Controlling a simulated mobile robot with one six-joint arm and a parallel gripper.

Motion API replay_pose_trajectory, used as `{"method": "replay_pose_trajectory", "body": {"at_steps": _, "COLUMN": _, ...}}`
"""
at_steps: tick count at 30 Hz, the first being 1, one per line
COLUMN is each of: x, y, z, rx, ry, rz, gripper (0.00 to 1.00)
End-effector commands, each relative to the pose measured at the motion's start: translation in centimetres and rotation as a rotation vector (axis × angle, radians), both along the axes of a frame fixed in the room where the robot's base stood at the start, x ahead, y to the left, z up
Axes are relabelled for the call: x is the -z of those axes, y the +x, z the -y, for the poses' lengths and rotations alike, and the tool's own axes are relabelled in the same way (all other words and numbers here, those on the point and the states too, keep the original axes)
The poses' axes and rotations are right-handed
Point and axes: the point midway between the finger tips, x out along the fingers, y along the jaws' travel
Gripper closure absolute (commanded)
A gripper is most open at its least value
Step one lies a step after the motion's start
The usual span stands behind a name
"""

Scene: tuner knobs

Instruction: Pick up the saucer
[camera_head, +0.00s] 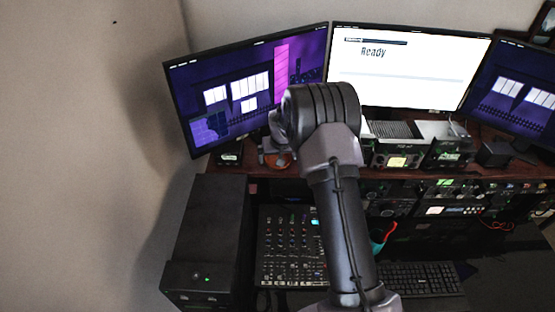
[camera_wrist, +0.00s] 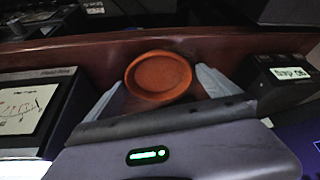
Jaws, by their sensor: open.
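The saucer (camera_wrist: 160,76) is a round orange-brown dish with a raised rim. In the wrist view it lies on the dark red wooden shelf, at the upper middle. My gripper (camera_wrist: 163,88) is open, with one grey finger on each side of the saucer; whether the fingers touch it I cannot tell. In the head view only a small orange part of the saucer (camera_head: 279,161) shows at the left end of the shelf. My arm and wrist hide much of that spot there.
A small device with a meter screen (camera_wrist: 35,108) stands left of my gripper, and a black box with a lit display (camera_wrist: 287,80) stands right. Monitors (camera_head: 250,95) rise behind the shelf (camera_head: 505,172). A mixer (camera_head: 285,245) and a black tower (camera_head: 205,240) are below.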

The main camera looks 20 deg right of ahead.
Motion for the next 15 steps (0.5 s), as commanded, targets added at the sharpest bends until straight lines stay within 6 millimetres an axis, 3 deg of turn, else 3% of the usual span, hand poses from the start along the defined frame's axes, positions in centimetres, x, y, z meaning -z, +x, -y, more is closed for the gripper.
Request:
{"method": "replay_pose_trajectory", "body": {"at_steps": 5, "x": 0.05, "y": 0.03, "z": 0.02, "rx": 0.0, "ry": 0.0, "rz": 0.001, "gripper": 0.0}}
{"method": "replay_pose_trajectory", "body": {"at_steps": 15, "x": 0.03, "y": 0.01, "z": 0.01, "rx": 0.0, "ry": 0.0, "rz": 0.0, "gripper": 0.65}}
